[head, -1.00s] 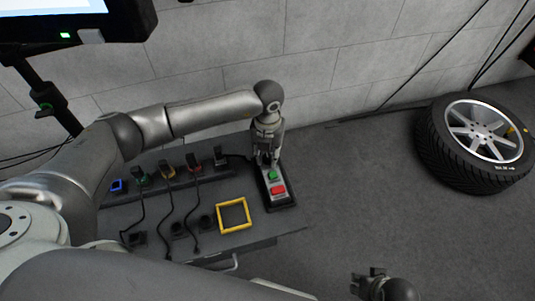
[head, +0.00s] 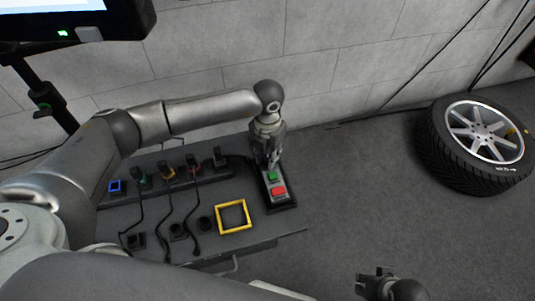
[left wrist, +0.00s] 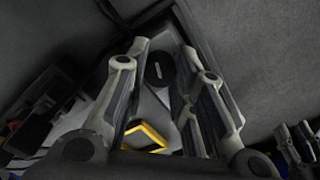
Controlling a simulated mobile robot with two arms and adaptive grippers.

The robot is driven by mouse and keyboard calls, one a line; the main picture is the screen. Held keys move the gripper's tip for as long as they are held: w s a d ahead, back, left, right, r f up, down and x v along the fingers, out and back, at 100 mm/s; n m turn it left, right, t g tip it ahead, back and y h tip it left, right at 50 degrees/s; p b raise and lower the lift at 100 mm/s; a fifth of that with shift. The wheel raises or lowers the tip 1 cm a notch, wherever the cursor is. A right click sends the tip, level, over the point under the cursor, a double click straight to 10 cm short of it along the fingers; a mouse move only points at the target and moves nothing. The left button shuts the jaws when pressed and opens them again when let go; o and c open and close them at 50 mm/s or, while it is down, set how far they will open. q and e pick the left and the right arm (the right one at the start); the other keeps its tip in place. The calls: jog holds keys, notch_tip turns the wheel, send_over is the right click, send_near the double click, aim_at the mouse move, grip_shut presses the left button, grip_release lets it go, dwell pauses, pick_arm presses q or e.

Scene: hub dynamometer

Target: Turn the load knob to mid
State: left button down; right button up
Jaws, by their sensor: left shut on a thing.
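The control box (head: 283,201) stands at the right end of the bench, with a green button (head: 272,175) and a red button (head: 279,191). My left gripper (head: 273,161) points down over the far end of this box and hides that end in the head view. In the left wrist view a round dark load knob (left wrist: 158,72) with a pale mark sits between the two fingers of my left gripper (left wrist: 160,88). The gripper is shut on the knob. My right gripper (head: 375,278) is at the bottom right, away from the bench; its jaw opening is unclear.
A yellow square frame (head: 233,229) lies on the bench (head: 262,239) near the box. Several plugs and cables run left of it, with a blue-edged item (head: 117,187). A tyre (head: 445,158) lies at the right. The floor between is clear.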

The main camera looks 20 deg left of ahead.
aim_at(268, 157)
pick_arm(q)
jog(key=c, duration=1.5)
grip_release()
jog(key=shift+o, duration=0.2)
jog(key=shift+r, duration=0.15)
notch_tip(268, 157, up, 12)
